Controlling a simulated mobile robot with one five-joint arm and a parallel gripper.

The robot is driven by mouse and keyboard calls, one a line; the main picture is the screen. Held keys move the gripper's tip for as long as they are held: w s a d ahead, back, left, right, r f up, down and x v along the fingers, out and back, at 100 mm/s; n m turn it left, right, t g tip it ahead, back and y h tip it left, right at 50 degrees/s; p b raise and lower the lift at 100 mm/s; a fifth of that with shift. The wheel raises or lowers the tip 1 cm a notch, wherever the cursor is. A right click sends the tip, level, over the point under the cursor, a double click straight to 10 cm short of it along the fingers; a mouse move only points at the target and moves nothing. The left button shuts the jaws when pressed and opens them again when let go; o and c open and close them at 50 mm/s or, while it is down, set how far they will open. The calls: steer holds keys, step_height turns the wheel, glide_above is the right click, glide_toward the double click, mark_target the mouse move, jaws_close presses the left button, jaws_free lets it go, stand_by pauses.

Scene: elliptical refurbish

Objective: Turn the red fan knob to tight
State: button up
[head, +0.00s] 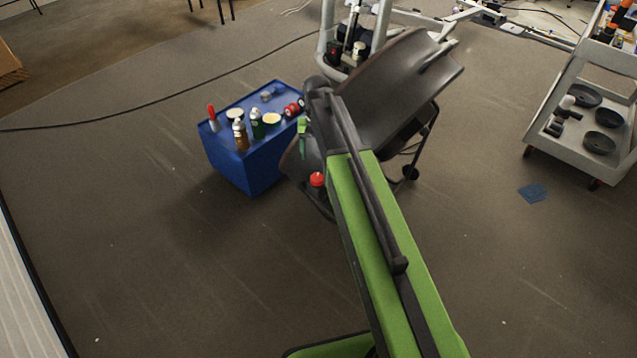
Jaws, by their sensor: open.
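My green and dark arm rises from the bottom right of the head view to a dark joint near the middle. I cannot make out my gripper's fingers; they seem hidden behind the arm. A white-framed exercise machine (382,22) stands at the top centre. A small red part (333,51) shows low on its frame and may be the fan knob, but it is too small to tell its setting. A second red round piece (317,180) shows just left of my arm, over something dark; I cannot tell what it belongs to.
A brown chair (400,80) stands just beyond my arm, in front of the machine. A blue box (245,172) with several cans and bottles stands to its left. A grey cart (560,90) with dark plates is at the right. A black cable (150,115) crosses the otherwise open floor.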

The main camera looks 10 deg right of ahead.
mark_target(317, 177)
step_height(317, 177, down, 11)
steer(key=b, duration=0.9)
steer(key=shift+f, duration=0.15)
